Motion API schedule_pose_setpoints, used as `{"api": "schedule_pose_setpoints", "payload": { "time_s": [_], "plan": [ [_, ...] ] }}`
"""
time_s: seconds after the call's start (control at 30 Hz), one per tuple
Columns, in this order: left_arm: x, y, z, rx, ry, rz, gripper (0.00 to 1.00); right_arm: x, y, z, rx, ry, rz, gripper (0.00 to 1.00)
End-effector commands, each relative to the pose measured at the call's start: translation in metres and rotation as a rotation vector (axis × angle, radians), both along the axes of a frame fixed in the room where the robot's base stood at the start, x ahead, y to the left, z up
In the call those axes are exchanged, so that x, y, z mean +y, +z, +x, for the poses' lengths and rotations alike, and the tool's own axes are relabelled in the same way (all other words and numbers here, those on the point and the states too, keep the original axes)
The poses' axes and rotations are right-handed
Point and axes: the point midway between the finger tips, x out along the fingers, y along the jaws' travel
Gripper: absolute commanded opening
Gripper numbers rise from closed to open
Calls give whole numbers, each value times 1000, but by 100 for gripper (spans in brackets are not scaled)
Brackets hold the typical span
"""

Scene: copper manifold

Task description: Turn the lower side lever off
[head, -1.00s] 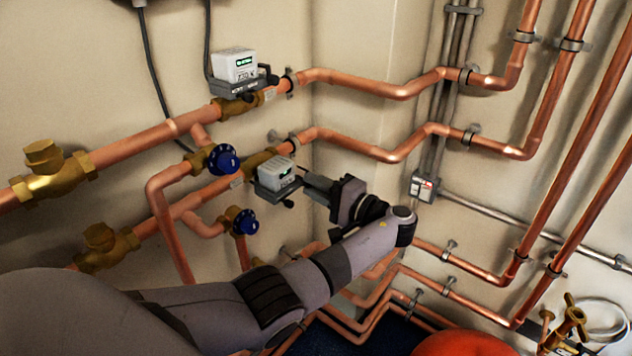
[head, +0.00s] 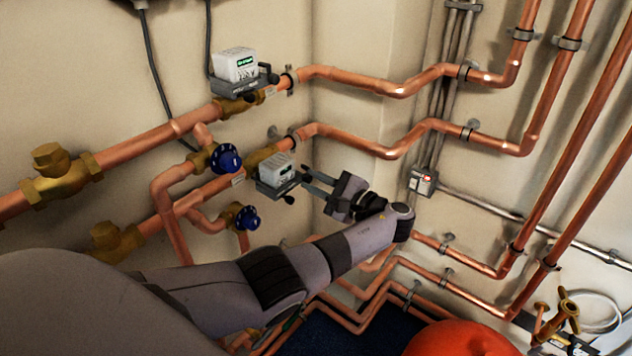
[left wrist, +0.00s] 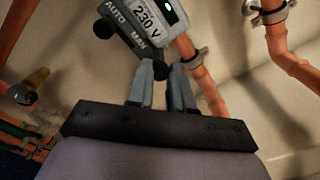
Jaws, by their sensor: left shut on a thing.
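The lower valve actuator (head: 275,170) is a pale box on a grey base, on the lower left copper pipe. In the left wrist view its face (left wrist: 145,15) reads "230 V", with AUTO and MAN on the grey base. My left gripper (head: 308,184) reaches it from the right. Its two fingers are around a small black knob, the side lever (left wrist: 162,70), at the actuator's right side. In the left wrist view the fingertips are shut on this knob, which hides little of them. The lever's full shape is hidden between the fingers. My right gripper is not in view.
A similar upper actuator (head: 237,68) sits above on the upper pipe. Two blue handwheels (head: 227,158) and brass fittings (head: 60,173) are to the left. Copper pipes run along the wall to the right. A red rounded object (head: 460,340) is at the bottom.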

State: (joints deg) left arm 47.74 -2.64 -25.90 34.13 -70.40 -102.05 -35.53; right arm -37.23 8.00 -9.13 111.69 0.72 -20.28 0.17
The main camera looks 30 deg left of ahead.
Motion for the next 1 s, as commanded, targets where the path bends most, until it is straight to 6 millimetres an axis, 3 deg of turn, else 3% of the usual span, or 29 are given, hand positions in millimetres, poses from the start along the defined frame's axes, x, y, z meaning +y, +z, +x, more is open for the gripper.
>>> {"api": "schedule_pose_setpoints", "payload": {
  "time_s": [0.5, 0.53, 0.6, 1.0],
  "plan": [
    [-1, -1, 0, 23, -3, 0, 0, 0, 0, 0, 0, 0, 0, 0],
    [-1, -1, 0, 23, -3, 0, 24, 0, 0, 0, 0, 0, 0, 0],
    [-1, -1, 0, 23, -3, 0, 46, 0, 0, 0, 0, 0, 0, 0],
    [-9, -2, 0, 21, -1, 0, 46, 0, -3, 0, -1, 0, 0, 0]
  ]
}}
